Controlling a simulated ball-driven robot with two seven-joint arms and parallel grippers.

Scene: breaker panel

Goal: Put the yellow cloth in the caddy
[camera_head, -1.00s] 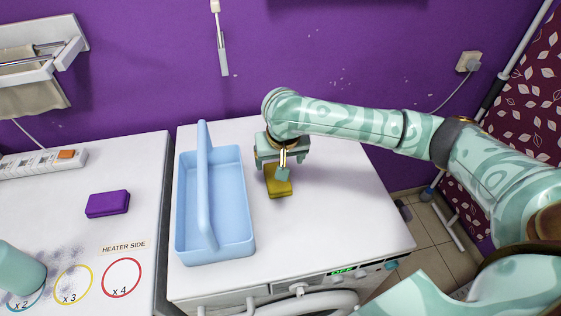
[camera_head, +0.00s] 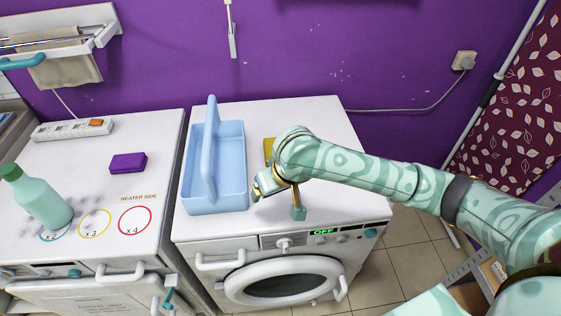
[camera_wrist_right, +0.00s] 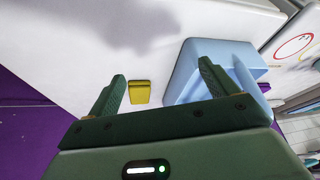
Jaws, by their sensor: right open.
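The yellow cloth (camera_head: 268,148), a small folded block, lies on the white washing machine top, right of the caddy. In the head view my right arm partly hides it. The light-blue caddy (camera_head: 232,185) with its tall handle stands at the left of the same top. My right gripper (camera_head: 279,202) is open and empty, nearer the front edge than the cloth and close to the caddy's right side. In the right wrist view the cloth (camera_wrist_right: 140,92) shows beyond and between the open fingers (camera_wrist_right: 163,75), apart from them, with the caddy (camera_wrist_right: 190,75) beside it. My left gripper is not in view.
The left counter (camera_head: 95,150) holds a purple block (camera_head: 128,162), a green bottle (camera_head: 42,197) and a power strip (camera_head: 72,129). A drying rack (camera_head: 60,35) hangs on the purple wall. The right part of the washing machine top (camera_head: 335,130) is clear.

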